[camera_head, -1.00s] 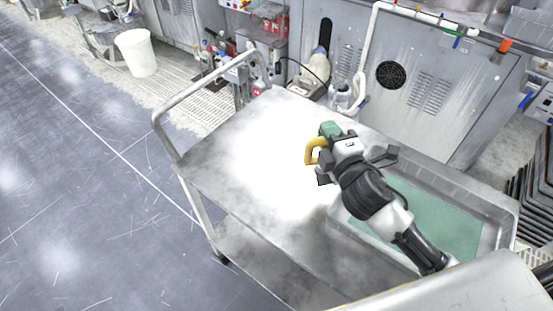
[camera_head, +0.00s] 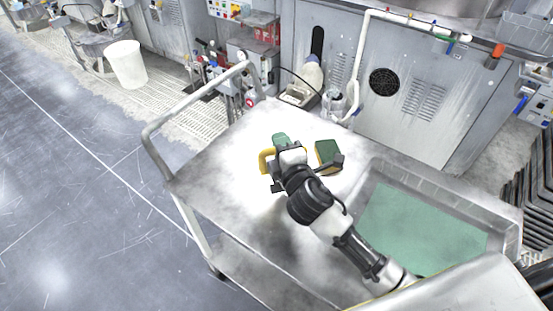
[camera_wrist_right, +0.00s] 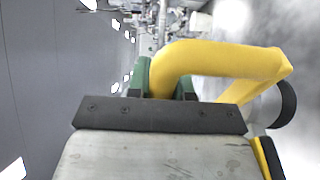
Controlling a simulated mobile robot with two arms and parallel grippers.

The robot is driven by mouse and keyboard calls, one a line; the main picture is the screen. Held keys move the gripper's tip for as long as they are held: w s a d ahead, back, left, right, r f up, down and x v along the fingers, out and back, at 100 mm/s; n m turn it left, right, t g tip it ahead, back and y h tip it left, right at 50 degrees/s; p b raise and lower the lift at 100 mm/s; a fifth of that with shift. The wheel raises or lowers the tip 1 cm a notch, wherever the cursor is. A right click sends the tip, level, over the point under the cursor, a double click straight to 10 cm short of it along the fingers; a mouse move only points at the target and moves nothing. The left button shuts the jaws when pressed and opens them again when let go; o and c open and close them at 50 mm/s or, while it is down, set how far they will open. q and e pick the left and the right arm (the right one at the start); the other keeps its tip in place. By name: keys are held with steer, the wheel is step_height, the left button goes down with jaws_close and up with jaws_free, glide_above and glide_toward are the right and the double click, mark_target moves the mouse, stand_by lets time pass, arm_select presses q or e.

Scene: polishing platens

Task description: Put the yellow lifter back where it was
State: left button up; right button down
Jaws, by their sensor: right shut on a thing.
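The yellow lifter (camera_head: 265,160) is in my right gripper (camera_head: 281,141), above the bare left part of the steel cart top in the head view. In the right wrist view, the green fingers of my right gripper (camera_wrist_right: 163,82) are shut on the yellow handle of the lifter (camera_wrist_right: 225,60). Black round parts show at the lifter's right end there. In the head view my wrist hides much of the lifter, and I cannot tell whether it touches the cart top. My left gripper is not in view.
The steel cart (camera_head: 215,170) has a raised push rail (camera_head: 195,100) at its left end. A green and yellow block (camera_head: 328,153) lies beside my wrist. A tray (camera_head: 365,178) with a green bottom is at the right.

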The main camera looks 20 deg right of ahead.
steer(key=shift+a+f, duration=0.2)
steer(key=shift+a, duration=0.3)
steer(key=shift+f+b, duration=0.45)
steer(key=shift+f, duration=1.5)
steer(key=shift+f, duration=0.15)
steer(key=c, duration=1)
jaws_free()
steer(key=shift+f, duration=0.1)
steer(key=s, duration=0.4)
steer(key=s+b, duration=0.1)
steer(key=s, duration=0.3)
steer(key=s+b, duration=0.1)
steer(key=s, duration=0.3)
steer(key=shift+d, duration=0.3)
